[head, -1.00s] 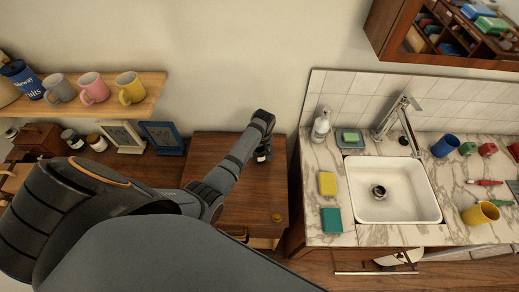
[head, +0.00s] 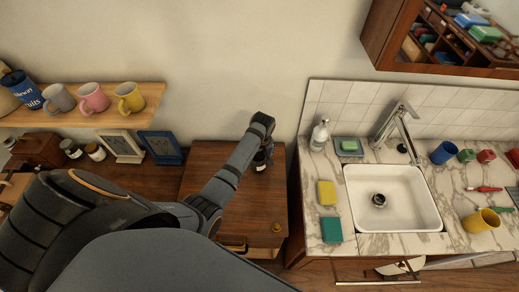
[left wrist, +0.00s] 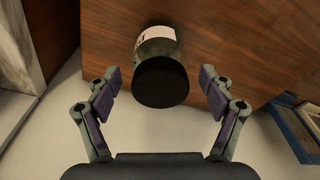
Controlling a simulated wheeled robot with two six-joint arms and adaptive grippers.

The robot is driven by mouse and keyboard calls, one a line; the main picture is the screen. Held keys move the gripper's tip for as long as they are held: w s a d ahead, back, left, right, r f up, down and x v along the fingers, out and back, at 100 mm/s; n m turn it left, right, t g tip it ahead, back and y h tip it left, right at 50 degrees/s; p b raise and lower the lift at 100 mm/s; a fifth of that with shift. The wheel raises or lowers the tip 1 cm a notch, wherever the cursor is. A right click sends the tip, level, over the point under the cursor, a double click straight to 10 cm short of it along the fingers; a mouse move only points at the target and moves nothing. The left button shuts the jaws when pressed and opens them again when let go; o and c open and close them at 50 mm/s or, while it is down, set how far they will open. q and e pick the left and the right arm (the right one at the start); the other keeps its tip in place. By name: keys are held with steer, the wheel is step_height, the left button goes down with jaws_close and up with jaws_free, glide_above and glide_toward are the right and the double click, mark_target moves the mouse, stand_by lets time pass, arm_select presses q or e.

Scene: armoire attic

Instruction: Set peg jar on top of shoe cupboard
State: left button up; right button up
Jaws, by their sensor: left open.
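A jar with a dark lid and a white label (left wrist: 160,62), which looks like the peg jar, stands on the brown wooden cupboard top. My left gripper (left wrist: 160,82) is open, with one finger on each side of the jar and a visible gap to each. In the head view the jar (head: 260,163) is mostly hidden under my left gripper (head: 265,151), near the back right of the shoe cupboard (head: 245,210). Its base contact is hard to make out. My right gripper is not in view.
Left of the cupboard top stand a blue picture frame (head: 161,147), a pale frame (head: 121,146) and two small jars. A shelf with mugs (head: 130,97) hangs above. The sink counter (head: 330,165) is on the right. The front of the cupboard top is mostly clear.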

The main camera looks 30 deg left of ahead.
arm_select(q)
steer(key=r, duration=0.5)
steer(key=s+d+r, duration=0.1)
steer(key=r, duration=0.2)
steer(key=shift+r+b, duration=0.35)
steer(key=shift+b, duration=0.05)
steer(key=shift+f, duration=0.1)
